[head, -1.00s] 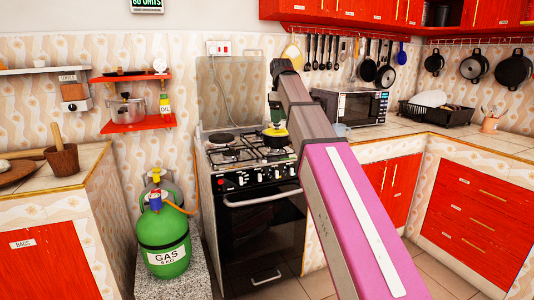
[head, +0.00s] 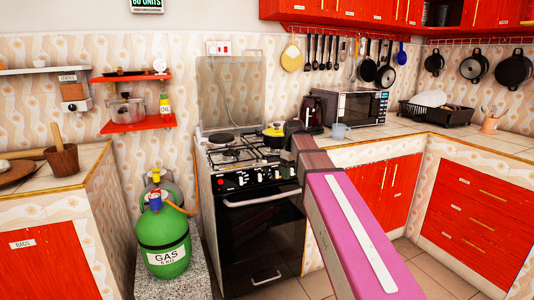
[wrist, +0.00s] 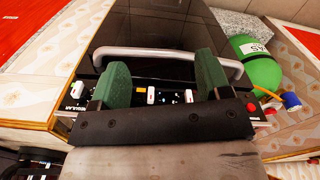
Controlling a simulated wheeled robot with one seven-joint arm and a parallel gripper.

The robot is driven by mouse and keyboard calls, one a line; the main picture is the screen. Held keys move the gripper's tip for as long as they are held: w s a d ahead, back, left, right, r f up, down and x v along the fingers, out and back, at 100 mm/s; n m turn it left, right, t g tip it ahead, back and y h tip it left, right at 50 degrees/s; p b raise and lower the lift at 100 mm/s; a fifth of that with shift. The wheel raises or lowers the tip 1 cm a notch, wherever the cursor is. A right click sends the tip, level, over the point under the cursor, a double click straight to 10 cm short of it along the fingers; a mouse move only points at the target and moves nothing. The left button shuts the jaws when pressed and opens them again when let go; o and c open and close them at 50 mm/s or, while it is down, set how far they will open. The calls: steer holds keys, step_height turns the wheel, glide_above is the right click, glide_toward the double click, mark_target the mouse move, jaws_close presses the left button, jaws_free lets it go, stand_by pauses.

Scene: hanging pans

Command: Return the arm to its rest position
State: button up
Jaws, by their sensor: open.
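My gripper (wrist: 163,70) shows in the wrist view as two green fingers, spread wide apart with nothing held between them. Behind them are the stove's oven handle (wrist: 165,54) and its control panel with knobs. In the head view my arm, pink and brown, rises from the bottom right and ends in front of the right side of the stove (head: 262,230). The gripper itself does not show in the head view. A yellow and dark pot (head: 274,133) stands on a back burner.
A green gas cylinder (head: 163,238) stands left of the stove and also shows in the wrist view (wrist: 262,72). A dark kettle (head: 313,113), a mug (head: 339,131) and a microwave (head: 352,107) stand on the right counter. Pans hang along the wall. A tiled counter (head: 105,168) is at left.

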steer(key=s+d+f+m, duration=0.2)
steer(key=s+f, duration=0.4)
steer(key=f, duration=0.4)
steer(key=s+d+f+m, duration=0.3)
steer(key=s+f, duration=0.3)
steer(key=f, duration=0.4)
steer(key=s+d+f+m, duration=0.3)
steer(key=s+f, duration=0.3)
steer(key=f, duration=0.4)
steer(key=shift+s+d, duration=0.35)
steer(key=shift+s, duration=0.05)
steer(key=shift+f, duration=0.1)
stand_by(0.7)
